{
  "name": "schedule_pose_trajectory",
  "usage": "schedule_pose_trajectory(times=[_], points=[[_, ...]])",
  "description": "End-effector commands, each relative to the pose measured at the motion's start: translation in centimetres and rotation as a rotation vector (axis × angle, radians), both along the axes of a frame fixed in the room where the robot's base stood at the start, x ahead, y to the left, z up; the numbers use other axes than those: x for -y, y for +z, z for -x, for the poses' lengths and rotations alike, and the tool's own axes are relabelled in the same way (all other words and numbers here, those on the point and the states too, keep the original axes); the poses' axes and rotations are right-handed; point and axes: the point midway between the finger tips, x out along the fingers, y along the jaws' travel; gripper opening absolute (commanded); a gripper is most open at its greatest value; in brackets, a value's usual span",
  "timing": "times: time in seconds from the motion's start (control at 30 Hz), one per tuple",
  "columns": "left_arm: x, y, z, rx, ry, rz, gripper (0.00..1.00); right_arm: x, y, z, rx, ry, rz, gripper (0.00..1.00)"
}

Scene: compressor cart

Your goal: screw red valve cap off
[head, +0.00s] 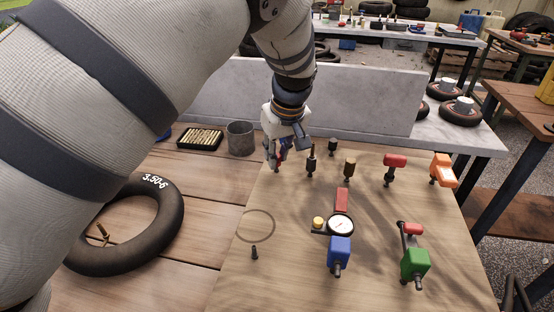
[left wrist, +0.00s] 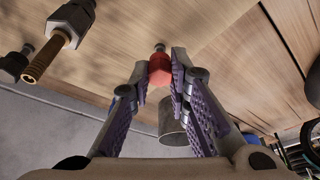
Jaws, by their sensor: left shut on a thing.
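The red valve cap (left wrist: 159,72) shows in the left wrist view between my left gripper's fingertips (left wrist: 158,64). A small grey metal end shows just beyond the cap, against the wooden board. My left gripper (head: 279,160) is shut on the cap, with its purple-padded fingers on either side. In the head view the gripper reaches down at the back left of the board, and the fingers mostly hide the cap. I cannot tell whether the cap is still on a thread. My right gripper is not in view.
Dark fittings (head: 311,161) stand just right of the gripper. A gauge (head: 341,224), a blue block (head: 339,252) and a green block (head: 414,264) occupy the board. A grey cup (head: 240,138) and black tray (head: 200,138) stand left; a tyre (head: 170,226) lies front left.

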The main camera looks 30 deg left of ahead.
Motion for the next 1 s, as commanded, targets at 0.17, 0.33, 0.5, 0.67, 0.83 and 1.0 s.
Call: schedule_pose_trajectory(times=[0.17,0.33,0.5,0.67,0.83,1.0], points=[[0.1,-0.7,-0.1,-0.011,0.176,-0.005,0.00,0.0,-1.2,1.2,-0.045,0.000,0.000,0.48],[0.1,-0.3,-0.1,-0.007,0.247,-0.002,0.00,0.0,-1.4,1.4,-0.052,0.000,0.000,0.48],[0.1,-0.2,0.0,-0.006,0.248,-0.001,0.00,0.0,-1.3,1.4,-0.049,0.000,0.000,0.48],[0.1,-0.7,-0.2,-0.011,0.337,-0.004,0.00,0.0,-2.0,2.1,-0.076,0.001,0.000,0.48],[0.1,-0.7,-0.2,-0.009,0.485,-0.003,0.00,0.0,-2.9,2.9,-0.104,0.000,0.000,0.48],[0.2,-0.3,-0.2,-0.007,0.527,-0.002,0.00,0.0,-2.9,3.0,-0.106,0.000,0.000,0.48]])
